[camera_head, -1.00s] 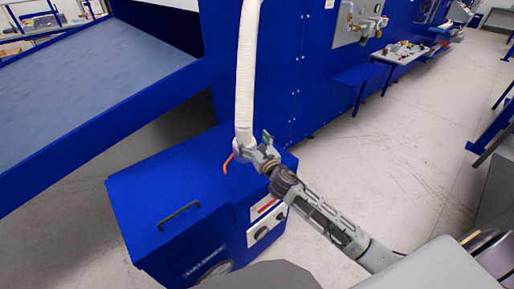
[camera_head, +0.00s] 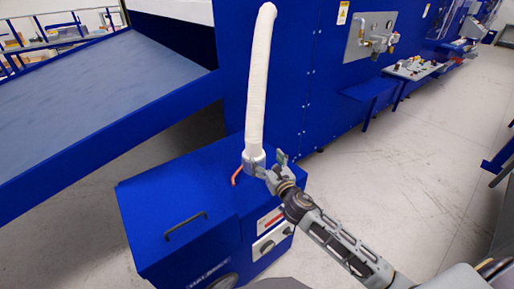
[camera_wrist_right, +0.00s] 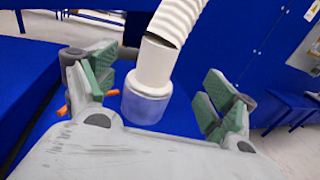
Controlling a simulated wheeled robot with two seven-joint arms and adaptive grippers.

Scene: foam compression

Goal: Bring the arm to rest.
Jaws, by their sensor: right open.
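My right arm comes in from the lower right in the head view, and its gripper (camera_head: 269,170) is at the base of a white ribbed hose (camera_head: 258,90). The right wrist view shows the right gripper (camera_wrist_right: 155,95) open, with green-padded fingers wide apart. The hose (camera_wrist_right: 178,25) stands between and beyond the fingers. Its lower end has a smooth white collar (camera_wrist_right: 153,68) above a clear-looking ring (camera_wrist_right: 146,105). I see no finger pressing on it. My left gripper is not in view.
The hose rises from a blue cabinet (camera_head: 160,205) with a black handle (camera_head: 185,226) and an orange lever (camera_head: 237,175). A blue-framed sloping grey bed (camera_head: 90,95) is at left. A tall blue machine wall (camera_head: 290,100) stands behind. Open floor (camera_head: 400,190) lies to the right.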

